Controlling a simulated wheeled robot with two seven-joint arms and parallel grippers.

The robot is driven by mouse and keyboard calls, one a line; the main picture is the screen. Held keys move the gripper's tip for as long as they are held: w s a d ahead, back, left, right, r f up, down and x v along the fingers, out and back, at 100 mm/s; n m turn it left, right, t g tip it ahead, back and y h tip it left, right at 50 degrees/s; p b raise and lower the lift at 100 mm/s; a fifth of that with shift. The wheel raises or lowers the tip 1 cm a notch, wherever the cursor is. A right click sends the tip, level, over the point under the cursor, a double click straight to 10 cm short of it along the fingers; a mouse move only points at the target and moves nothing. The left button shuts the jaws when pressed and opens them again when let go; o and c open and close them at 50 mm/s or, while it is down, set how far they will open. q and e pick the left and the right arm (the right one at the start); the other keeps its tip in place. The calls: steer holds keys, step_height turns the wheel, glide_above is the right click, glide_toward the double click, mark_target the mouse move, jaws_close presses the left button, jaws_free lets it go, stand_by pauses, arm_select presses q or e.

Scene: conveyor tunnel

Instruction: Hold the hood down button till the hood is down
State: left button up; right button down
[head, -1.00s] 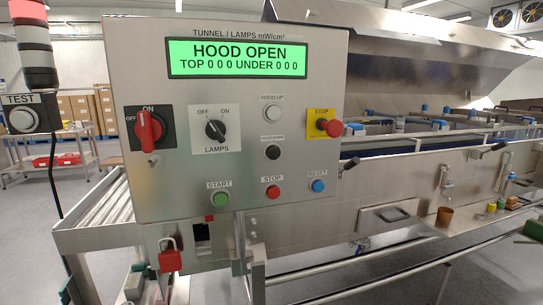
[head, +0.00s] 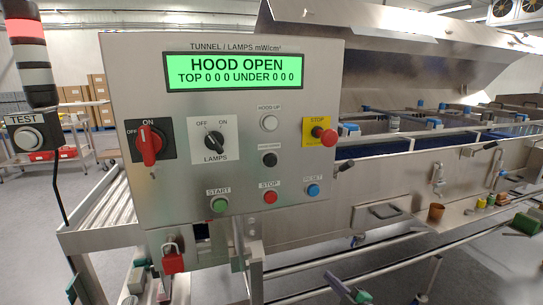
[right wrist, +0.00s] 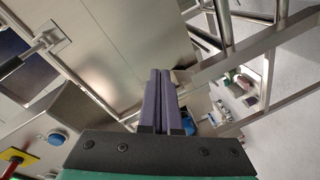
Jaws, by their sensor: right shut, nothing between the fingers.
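The control panel (head: 230,130) stands upright at the centre-left of the head view. Its green display (head: 235,72) reads HOOD OPEN. The black hood down button (head: 270,159) is below the white HOOD UP button (head: 268,123), and nothing touches it. The steel hood (head: 400,50) is raised over the tunnel. My left gripper is not in view.
The red emergency STOP knob (head: 329,137) projects right of the black button. START (head: 219,205), red STOP (head: 270,197) and blue RESET (head: 313,190) line the lower panel. RESET also shows in the right wrist view (right wrist: 57,138). A rail and small items (head: 490,201) lie at right.

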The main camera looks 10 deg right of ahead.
step_height(320, 180, up, 13)
steer(key=w+a+n+t+y+p, duration=0.1)
steer(key=a+n+t+y, duration=0.1)
steer(key=a+n+y, duration=0.15)
steer(key=n+g+y+p, duration=0.35)
steer(key=n+y, duration=0.55)
steer(key=n, duration=0.8)
glide_toward(270, 161)
steer(key=s+a+r, duration=0.3)
steer(key=s+a, duration=0.2)
steer(key=s, duration=0.2)
steer(key=shift+w+d+f+g+b, duration=0.15)
steer(key=shift+w+g+b, duration=0.1)
steer(key=shift+g+b, duration=0.15)
steer(key=shift+w, duration=0.15)
steer(key=shift+w+a+p, duration=0.1)
steer(key=shift+w+p, duration=0.15)
steer(key=shift+w, duration=1.95)
steer(key=shift+w+a+p, duration=0.15)
steer(key=shift+w+p, duration=0.05)
steer(key=shift+w, duration=1.95)
